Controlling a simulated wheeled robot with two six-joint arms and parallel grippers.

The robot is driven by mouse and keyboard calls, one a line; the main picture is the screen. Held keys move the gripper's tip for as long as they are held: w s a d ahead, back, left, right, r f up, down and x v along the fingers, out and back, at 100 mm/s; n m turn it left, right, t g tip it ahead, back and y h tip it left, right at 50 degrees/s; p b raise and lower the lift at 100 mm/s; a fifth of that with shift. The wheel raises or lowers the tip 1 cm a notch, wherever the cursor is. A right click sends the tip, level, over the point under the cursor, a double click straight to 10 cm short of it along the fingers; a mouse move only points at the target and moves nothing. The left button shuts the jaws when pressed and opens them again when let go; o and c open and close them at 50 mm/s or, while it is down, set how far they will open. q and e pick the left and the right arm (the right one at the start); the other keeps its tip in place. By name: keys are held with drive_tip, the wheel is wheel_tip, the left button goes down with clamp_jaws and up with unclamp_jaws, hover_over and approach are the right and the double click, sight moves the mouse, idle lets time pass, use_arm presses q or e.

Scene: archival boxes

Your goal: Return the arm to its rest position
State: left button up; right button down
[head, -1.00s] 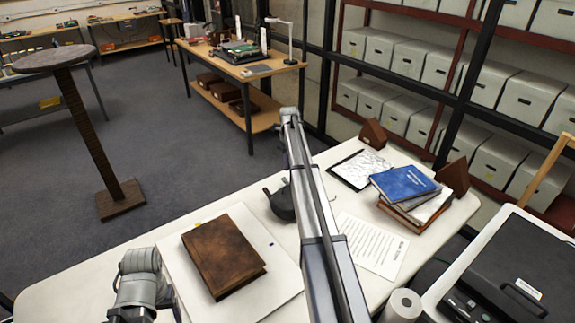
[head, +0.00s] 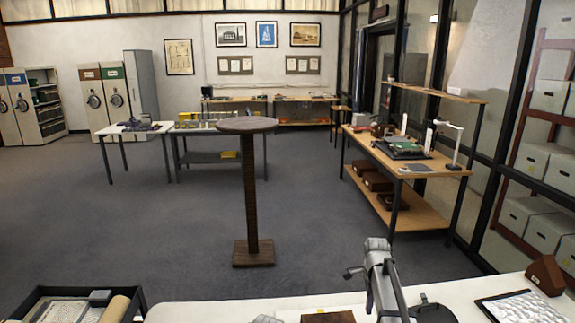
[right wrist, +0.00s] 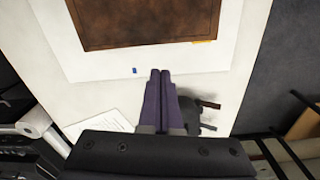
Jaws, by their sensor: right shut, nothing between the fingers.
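My right gripper (head: 349,272) is in the head view at the lower middle, on the raised end of my right arm. It points left, above the white table (head: 235,308). In the right wrist view its two dark fingers (right wrist: 159,73) are together with nothing between them. Beyond the fingertips lies a brown leather book (right wrist: 150,22) on a white board (right wrist: 215,58); its top edge also shows at the bottom of the head view (head: 328,317). The fingers appear apart from both.
A dark object (head: 435,313) lies on the table beside my right arm. A black tray (head: 135,298) stands lower left. A round-topped pedestal (head: 247,125) stands on open floor.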

drive_tip(key=s+a+n, duration=1)
drive_tip(key=s+n, duration=0.1)
drive_tip(key=s, duration=0.2)
drive_tip(key=s+a+n, duration=1)
drive_tip(key=s+n, duration=0.2)
drive_tip(key=s, duration=0.1)
drive_tip(key=shift+s+h, duration=0.3)
drive_tip(key=shift+h, duration=0.1)
drive_tip(key=shift+a, duration=0.1)
